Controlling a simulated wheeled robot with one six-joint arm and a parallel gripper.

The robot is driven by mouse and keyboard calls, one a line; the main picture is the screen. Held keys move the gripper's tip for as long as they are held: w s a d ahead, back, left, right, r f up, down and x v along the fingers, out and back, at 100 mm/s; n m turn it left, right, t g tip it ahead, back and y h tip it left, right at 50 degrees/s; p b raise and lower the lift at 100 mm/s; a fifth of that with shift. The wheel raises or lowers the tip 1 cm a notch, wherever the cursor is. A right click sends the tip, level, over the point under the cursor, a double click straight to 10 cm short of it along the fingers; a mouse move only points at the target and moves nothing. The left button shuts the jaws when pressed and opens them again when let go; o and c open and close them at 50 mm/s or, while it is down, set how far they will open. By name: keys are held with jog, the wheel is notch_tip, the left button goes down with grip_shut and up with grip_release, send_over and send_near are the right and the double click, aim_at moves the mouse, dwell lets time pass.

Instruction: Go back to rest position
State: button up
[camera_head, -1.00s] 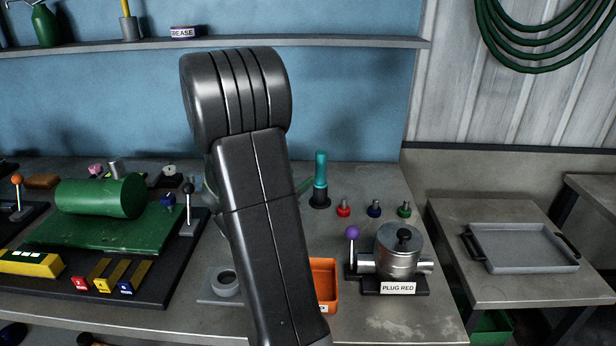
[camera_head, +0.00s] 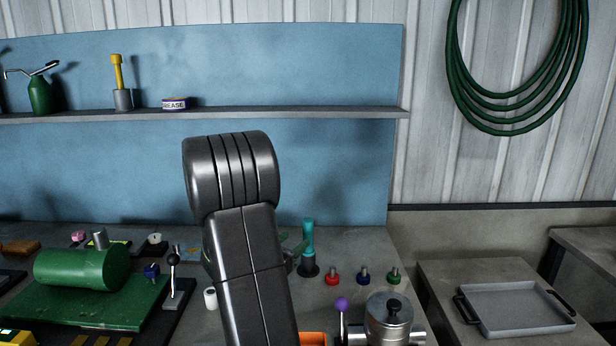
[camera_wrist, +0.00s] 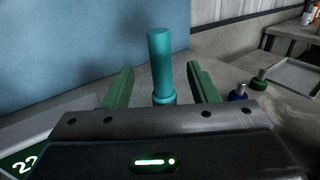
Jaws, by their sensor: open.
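My gripper (camera_wrist: 160,88) is open in the wrist view, its two green fingers spread apart. A teal cylinder (camera_wrist: 160,60) stands upright between or just beyond the fingers, with a gap on each side. In the head view the teal cylinder (camera_head: 308,236) stands in a dark round base (camera_head: 308,270) on the workbench. My arm hides most of my gripper in the head view; a bit of green finger shows just left of the cylinder.
Red (camera_head: 332,277), blue (camera_head: 363,276) and green (camera_head: 394,276) plugs stand right of the cylinder. A metal pot (camera_head: 388,318) and purple-knobbed lever (camera_head: 341,305) are nearer. A green machine (camera_head: 82,268) is left. A grey tray (camera_head: 515,308) lies on the right table.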

aim_at(305, 229)
jog(key=p+x, duration=0.2)
jog(key=x, duration=0.6)
jog(key=shift+w+d+r, duration=0.1)
jog(key=shift+w+d, duration=0.05)
jog(key=shift+r+p, duration=0.5)
jog(key=shift+p, duration=0.35)
jog(key=shift+f, duration=0.15)
